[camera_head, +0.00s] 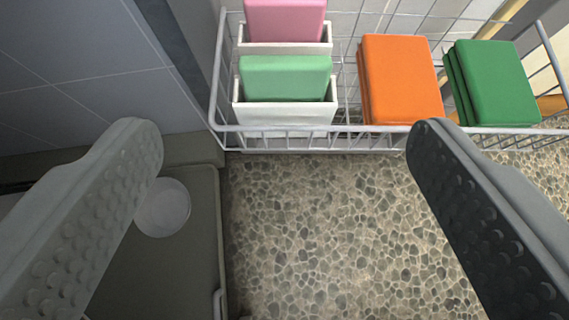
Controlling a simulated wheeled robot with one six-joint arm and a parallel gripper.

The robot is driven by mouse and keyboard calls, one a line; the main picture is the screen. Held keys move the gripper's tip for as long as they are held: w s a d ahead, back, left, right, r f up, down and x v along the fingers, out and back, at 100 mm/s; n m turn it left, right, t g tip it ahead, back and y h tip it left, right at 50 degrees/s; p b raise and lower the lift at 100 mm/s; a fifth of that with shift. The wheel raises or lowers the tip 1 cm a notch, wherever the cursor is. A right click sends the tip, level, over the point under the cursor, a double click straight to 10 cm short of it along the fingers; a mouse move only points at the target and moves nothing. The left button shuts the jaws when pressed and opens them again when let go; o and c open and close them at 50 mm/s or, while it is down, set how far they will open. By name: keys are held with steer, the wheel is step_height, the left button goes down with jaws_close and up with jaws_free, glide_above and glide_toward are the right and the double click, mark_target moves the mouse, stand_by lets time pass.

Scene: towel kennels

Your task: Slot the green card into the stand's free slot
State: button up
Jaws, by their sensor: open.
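No card stand with an empty slot can be made out. Two green things show: a mint-green block (286,77) sitting in a white holder (285,116), and a dark green folded stack (497,82) at the right of a wire basket. I cannot tell which, if either, is the green card. My gripper (285,138) is open and empty, its two ridged grey fingers wide apart. The fingertips are in front of the basket in the picture, the left one left of the holder, the right one below the orange stack.
A pink block (286,20) sits in another white holder (284,48) behind. An orange folded stack (400,78) stands between the holders and the dark green stack. The wire basket's front rim (375,129) crosses the view. Below is clear pebbled floor (330,235); a dark grey panel wall (90,70) is at left.

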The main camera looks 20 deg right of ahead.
steer(key=v, duration=0.6)
stand_by(0.7)
